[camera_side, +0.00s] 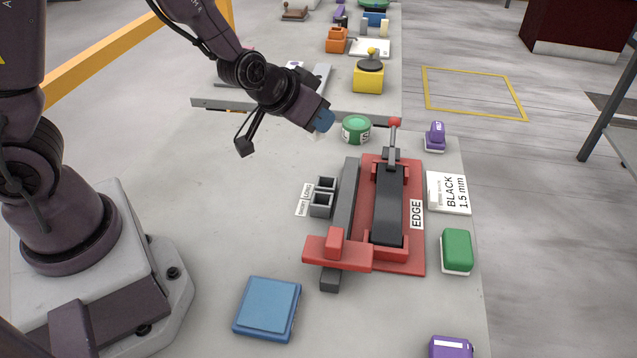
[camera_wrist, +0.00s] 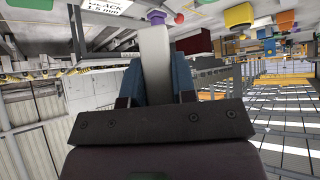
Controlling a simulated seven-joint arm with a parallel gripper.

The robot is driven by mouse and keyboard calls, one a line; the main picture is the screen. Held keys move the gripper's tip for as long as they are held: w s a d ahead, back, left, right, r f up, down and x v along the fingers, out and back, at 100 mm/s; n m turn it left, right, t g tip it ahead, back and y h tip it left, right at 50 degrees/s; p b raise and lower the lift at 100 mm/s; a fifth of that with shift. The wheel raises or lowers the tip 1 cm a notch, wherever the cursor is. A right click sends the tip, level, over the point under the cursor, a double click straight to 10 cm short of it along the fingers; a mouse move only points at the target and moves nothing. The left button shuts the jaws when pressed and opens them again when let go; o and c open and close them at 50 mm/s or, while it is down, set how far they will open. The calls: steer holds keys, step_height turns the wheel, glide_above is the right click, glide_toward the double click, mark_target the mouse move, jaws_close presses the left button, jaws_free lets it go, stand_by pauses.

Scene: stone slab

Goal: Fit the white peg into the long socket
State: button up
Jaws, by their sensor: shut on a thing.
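My gripper (camera_side: 321,122) is above the slab in the side view, left of the green round tin. In the wrist view its blue fingers (camera_wrist: 157,80) are shut on the white peg (camera_wrist: 155,58), which sticks out beyond them. In the side view only a small pale bit of the peg shows at the fingertips. Two dark grey square sockets stand left of the red fixture: a farther one (camera_side: 327,184) and a nearer one (camera_side: 320,204). Small SHORT and LONG labels (camera_side: 304,200) lie beside them; LONG seems beside the farther socket. The peg is apart from both.
The red fixture (camera_side: 416,255) with a grey bar and a red-knobbed lever stands right of the sockets. The green tin (camera_side: 356,129) is behind them. A blue block (camera_side: 267,308) lies in front. The slab left of the sockets is clear.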

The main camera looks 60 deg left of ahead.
steer(key=r, duration=0.1)
steer(key=r+m+h, duration=0.1)
steer(key=shift+d+r, duration=0.2)
steer(key=shift+r, duration=0.15)
steer(key=shift+d+r, duration=0.1)
steer(key=shift+r, duration=0.6)
step_height(320, 180, down, 4)
steer(key=shift+r+n+y, duration=0.1)
steer(key=shift+n+y, duration=0.2)
steer(key=a+f+n+g+y, duration=0.1)
steer(key=a+f+n+y, duration=0.1)
steer(key=a+n+y, duration=0.1)
steer(key=s+a+f+n+g+y, duration=0.1)
steer(key=a+f+n+y, duration=0.1)
steer(key=a+n, duration=0.3)
steer(key=a+f, duration=0.1)
steer(key=a, duration=0.1)
steer(key=shift+a+g+y, duration=0.3)
steer(key=shift+a+y, duration=0.05)
steer(key=shift+y, duration=0.05)
